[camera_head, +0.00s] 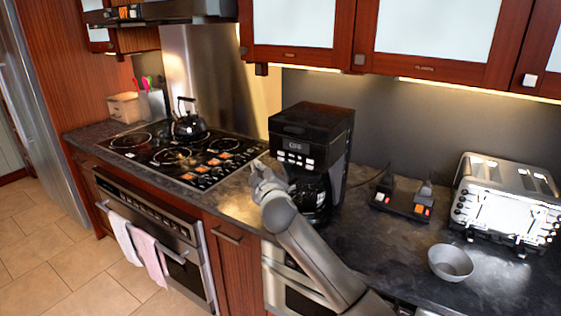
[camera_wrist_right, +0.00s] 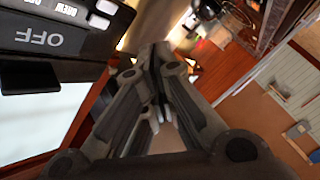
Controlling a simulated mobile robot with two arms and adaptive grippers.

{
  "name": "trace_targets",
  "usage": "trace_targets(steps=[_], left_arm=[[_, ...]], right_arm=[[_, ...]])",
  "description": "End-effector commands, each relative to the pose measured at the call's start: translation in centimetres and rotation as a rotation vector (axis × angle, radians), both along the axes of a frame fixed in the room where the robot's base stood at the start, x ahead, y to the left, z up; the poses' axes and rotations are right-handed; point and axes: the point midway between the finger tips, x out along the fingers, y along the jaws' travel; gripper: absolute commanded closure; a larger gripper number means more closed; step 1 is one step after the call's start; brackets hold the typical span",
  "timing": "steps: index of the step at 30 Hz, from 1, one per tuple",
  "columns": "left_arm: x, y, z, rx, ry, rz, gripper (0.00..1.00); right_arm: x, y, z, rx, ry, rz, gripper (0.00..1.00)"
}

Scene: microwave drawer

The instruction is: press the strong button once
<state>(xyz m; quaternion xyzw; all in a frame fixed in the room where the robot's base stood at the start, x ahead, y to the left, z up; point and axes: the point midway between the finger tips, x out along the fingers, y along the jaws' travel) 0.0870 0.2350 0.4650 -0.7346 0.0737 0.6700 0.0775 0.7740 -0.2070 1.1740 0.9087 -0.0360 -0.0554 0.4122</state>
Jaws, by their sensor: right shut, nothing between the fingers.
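The black coffee maker (camera_head: 310,135) stands on the counter right of the stove. Its front has a small display (camera_head: 297,146) and several pale buttons (camera_head: 295,158); I cannot tell which one is the strong button. In the right wrist view the panel is upside down at the top left, with the display (camera_wrist_right: 40,38) reading OFF and part of the button group (camera_wrist_right: 98,20) cut off by the frame. My right gripper (camera_head: 259,170) is shut and empty, in front and left of the panel, apart from the buttons. Its shut fingers (camera_wrist_right: 158,52) point past the panel's edge. My left gripper is out of view.
A glass carafe (camera_head: 311,195) sits under the panel, partly behind my right gripper and arm. The stove (camera_head: 180,157) with a black kettle (camera_head: 187,122) lies left. A two-switch device (camera_head: 404,198), a grey bowl (camera_head: 450,263) and a toaster (camera_head: 508,202) stand right.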

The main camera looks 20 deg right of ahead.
Motion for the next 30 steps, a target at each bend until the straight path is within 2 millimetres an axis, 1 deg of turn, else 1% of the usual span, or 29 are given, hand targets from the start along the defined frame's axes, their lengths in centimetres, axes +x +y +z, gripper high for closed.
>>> trace_targets(steps=[3, 6, 12, 18, 30], left_arm=[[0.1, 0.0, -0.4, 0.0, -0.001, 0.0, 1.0], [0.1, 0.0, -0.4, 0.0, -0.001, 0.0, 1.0], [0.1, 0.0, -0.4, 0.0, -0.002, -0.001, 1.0], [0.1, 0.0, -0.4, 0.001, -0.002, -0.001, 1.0], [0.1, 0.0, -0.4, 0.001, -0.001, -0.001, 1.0]], right_arm=[[1.1, -1.5, -0.1, -0.002, -0.001, -0.002, 1.0], [1.9, -2.4, 0.0, 0.0, 0.0, -0.001, 1.0], [2.9, -3.7, 0.0, 0.001, 0.0, 0.0, 1.0], [3.2, -4.1, 0.0, 0.001, 0.0, 0.0, 1.0], [3.2, -4.1, 0.0, 0.001, -0.001, 0.001, 1.0]])
